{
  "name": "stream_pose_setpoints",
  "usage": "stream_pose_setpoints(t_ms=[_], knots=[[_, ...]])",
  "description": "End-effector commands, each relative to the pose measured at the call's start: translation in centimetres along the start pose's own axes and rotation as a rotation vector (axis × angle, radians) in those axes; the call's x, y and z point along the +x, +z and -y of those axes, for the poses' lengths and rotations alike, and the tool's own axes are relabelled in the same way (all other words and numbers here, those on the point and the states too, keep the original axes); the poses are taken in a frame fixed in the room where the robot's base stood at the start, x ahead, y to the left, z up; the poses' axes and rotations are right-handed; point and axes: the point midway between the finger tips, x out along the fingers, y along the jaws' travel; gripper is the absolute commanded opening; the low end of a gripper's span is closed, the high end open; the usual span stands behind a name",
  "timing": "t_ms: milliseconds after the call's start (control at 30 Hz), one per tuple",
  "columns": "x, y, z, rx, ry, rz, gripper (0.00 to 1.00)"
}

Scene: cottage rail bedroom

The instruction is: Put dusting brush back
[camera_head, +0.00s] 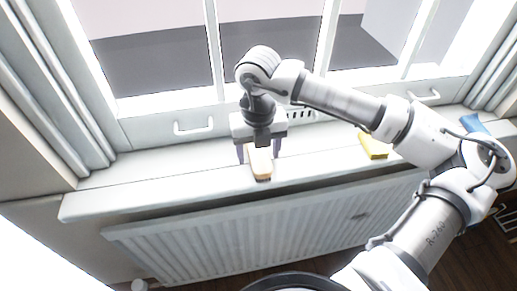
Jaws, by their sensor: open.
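A tan, wooden-looking block with a dark front edge, which looks like the dusting brush (261,167), lies on the white windowsill (130,195) near its front edge. My gripper (259,153) points down over it. The jaws are open, with one finger to the left of the brush and one to the right, and gaps show on both sides. The back part of the brush is hidden under my gripper. I cannot tell whether the fingertips touch the sill.
A yellow block (373,147) lies on the sill to the right. A blue item (473,124) is at the sill's far right. The window (160,106) with its handles stands close behind my gripper. A ribbed white radiator (230,235) is below. The sill's left part is clear.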

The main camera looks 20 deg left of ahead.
Motion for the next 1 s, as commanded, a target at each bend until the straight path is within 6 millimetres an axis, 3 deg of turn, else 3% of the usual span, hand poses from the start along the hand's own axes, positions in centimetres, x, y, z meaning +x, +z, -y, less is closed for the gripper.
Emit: stream_pose_setpoints(t_ms=[167,600,800,1000], knots=[[-1.9,0.1,0.1,0.002,-0.003,0.003,0.63],[-10.6,0.1,0.0,0.001,-0.002,0.001,0.63],[-12.1,0.0,0.0,-0.001,0.0,0.0,0.63],[-12.2,0.0,0.0,-0.001,0.0,0.0,0.63]])
